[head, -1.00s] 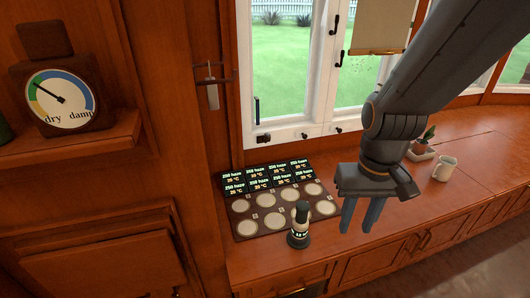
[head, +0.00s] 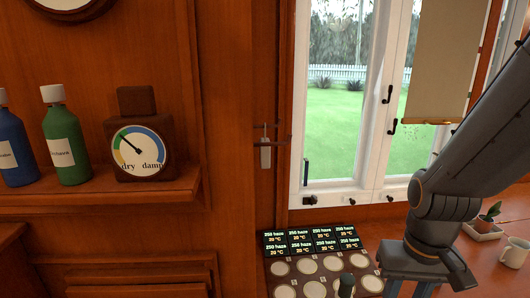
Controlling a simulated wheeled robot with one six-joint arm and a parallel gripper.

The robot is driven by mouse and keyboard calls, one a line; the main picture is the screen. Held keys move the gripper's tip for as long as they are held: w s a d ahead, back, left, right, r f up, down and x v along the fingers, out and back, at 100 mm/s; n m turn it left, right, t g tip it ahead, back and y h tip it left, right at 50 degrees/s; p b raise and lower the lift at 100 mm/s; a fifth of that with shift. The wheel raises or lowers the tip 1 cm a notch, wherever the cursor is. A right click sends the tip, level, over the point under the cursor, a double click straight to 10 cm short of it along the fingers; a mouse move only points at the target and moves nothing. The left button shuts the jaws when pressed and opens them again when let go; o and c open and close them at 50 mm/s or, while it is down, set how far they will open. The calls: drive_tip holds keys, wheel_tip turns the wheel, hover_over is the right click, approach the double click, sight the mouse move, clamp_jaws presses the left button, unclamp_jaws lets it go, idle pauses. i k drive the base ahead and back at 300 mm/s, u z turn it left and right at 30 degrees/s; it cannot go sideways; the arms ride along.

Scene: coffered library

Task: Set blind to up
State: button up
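The blind (head: 440,60) is a beige panel hanging over the right window pane in the head view. My gripper (head: 410,290) points down over the counter at the bottom right, well below the blind. Its two fingers are apart with nothing seen between them, and their tips are cut off.
A panel with several displays and pale discs (head: 315,263) lies on the counter, with a dark bottle (head: 346,287) at its front. A plant (head: 486,221) and a white mug (head: 515,252) stand right. A dry/damp gauge (head: 142,151) and green bottle (head: 65,145) sit on the left shelf.

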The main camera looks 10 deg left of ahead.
sight(406, 121)
drive_tip(key=z, duration=1.1)
drive_tip(key=k, duration=0.6)
drive_tip(key=z, duration=1.1)
drive_tip(key=i, duration=1.25)
drive_tip(key=u, duration=1)
drive_tip(key=i, duration=0.5)
drive_tip(key=u, duration=0.55)
